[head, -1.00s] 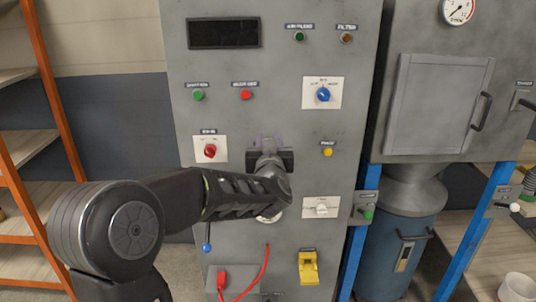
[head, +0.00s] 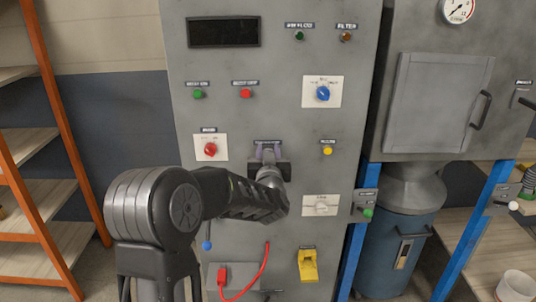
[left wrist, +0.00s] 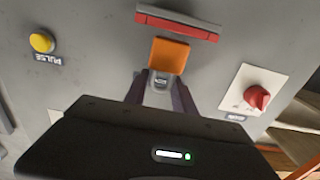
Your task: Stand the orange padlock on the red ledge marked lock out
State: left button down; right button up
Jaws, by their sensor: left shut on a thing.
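The orange padlock (left wrist: 170,54) shows in the left wrist view, its body beyond the fingertips and its grey shackle between them. My left gripper (left wrist: 160,88) is shut on it, in front of the grey panel. The red ledge (left wrist: 178,24) runs just past the padlock's body, with a narrow gap between them in the picture; I cannot tell their difference in depth. This view is upside down, so the ledge lies lower than the padlock. In the head view my left gripper (head: 269,157) hides the padlock and the ledge. My right gripper is not in view.
On the panel, a red knob (head: 210,149) sits left of the gripper and a yellow button (head: 328,151) right of it. Below are a white switch plate (head: 321,206), a yellow fitting (head: 308,266) and a red cable (head: 262,272). Shelves (head: 30,210) stand at the left.

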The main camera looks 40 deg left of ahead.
pick_arm(q)
jog(key=shift+w+a+f+p, duration=0.1)
jog(key=shift+a+f+p, duration=0.05)
jog(key=shift+f+p, duration=0.2)
jog(key=shift+w+f, duration=0.1)
jog(key=shift+f, duration=0.15)
jog(key=shift+f+b, duration=0.2)
jog(key=shift+b, duration=0.2)
jog(key=c, duration=1)
grip_release()
jog(key=shift+c, duration=0.2)
jog(key=shift+r+p, duration=0.3)
jog(key=b+v, duration=0.2)
jog(key=v, duration=1)
